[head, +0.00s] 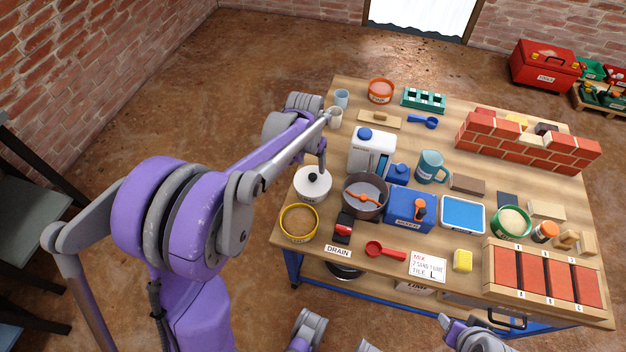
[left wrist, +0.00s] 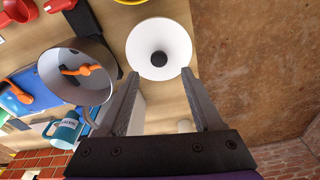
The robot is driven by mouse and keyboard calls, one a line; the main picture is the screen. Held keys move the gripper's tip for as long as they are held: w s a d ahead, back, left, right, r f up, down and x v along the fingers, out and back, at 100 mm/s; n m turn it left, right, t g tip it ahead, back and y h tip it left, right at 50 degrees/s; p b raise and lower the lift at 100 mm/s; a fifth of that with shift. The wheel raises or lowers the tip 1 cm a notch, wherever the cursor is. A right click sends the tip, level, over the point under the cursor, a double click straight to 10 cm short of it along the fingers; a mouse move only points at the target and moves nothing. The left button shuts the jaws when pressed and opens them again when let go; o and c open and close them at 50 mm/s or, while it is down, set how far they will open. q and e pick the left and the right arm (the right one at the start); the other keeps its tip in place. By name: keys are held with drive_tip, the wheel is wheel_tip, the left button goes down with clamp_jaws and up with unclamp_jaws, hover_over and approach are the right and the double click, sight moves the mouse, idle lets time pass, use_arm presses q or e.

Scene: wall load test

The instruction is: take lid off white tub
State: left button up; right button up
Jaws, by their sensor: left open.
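The white tub (head: 313,190) stands near the left edge of the table with its white lid (head: 311,182) on. The lid has a round black knob (head: 312,177) at its centre. In the left wrist view the lid (left wrist: 150,35) and knob (left wrist: 159,58) lie just beyond the fingertips, roughly centred between them. My left gripper (left wrist: 161,76) is open and empty.
A grey pan (head: 379,208) with an orange tool stands right of the tub, and a yellow-rimmed bowl (head: 299,236) in front of it. A white jug (head: 388,142) stands behind the pan. A brick wall (head: 540,152) stands at the back right.

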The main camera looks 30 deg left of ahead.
sight(313, 176)
use_arm(q)
drive_tip(key=f, duration=0.4)
drive_tip(key=f+b, duration=0.1)
drive_tip(key=f, duration=0.1)
drive_tip(key=shift+w, duration=0.25)
drive_tip(key=shift+r, duration=0.1)
clamp_jaws()
